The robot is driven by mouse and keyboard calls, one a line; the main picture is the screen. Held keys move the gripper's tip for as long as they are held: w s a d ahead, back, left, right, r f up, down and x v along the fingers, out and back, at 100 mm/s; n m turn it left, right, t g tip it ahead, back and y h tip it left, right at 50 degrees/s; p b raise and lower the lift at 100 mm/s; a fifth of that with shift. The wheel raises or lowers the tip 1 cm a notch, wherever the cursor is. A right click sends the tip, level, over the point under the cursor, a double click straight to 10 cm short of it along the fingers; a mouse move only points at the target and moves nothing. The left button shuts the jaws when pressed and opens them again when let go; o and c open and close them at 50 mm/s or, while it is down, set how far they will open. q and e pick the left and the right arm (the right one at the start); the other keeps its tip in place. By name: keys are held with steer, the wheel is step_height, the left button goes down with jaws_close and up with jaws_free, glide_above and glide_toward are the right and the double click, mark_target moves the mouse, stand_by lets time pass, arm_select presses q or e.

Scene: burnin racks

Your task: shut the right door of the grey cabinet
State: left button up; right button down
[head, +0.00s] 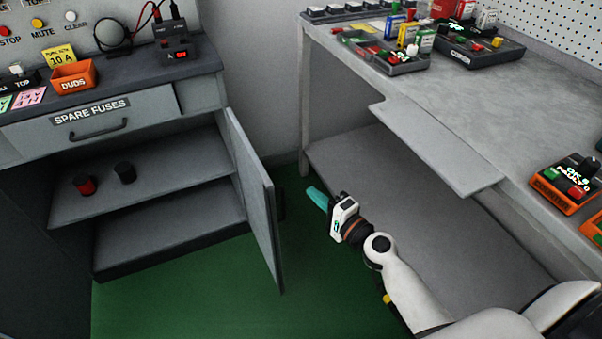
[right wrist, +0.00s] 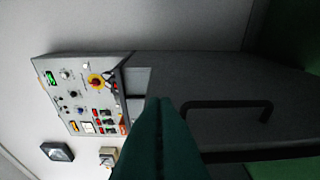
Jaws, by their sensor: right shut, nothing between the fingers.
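The grey cabinet (head: 200,95) stands at the left in the head view, below a drawer labelled SPARE FUSES. Its right door (head: 255,195) stands open, swung out toward the viewer. A dark handle (head: 281,204) shows at the door's outer edge. My right gripper (head: 316,197) is shut and empty, to the right of the door and apart from it, on its outer side. In the right wrist view, the teal fingers (right wrist: 163,115) are together before a dark panel with a bar handle (right wrist: 230,106), which looks like the door's outer face. My left gripper is not in view.
A red knob (head: 84,184) and a black knob (head: 124,172) sit on the cabinet's shelf. A grey workbench (head: 450,85) with trays stands at the right, its lower shelf (head: 400,190) beneath my right arm. Green floor (head: 220,290) is clear around the door.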

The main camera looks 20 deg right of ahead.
mark_target(277, 189)
steer(key=w+a, duration=0.2)
steer(key=w, duration=0.1)
steer(key=w+a+p, duration=0.1)
steer(key=w+a, duration=0.2)
steer(key=w, duration=0.2)
steer(key=shift+w+a+p, duration=0.3)
steer(key=shift+a, duration=0.1)
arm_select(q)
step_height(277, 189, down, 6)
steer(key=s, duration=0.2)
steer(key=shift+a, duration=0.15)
arm_select(e)
steer(key=shift+a, duration=0.6)
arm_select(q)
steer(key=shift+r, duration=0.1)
arm_select(e)
steer(key=shift+a, duration=0.1)
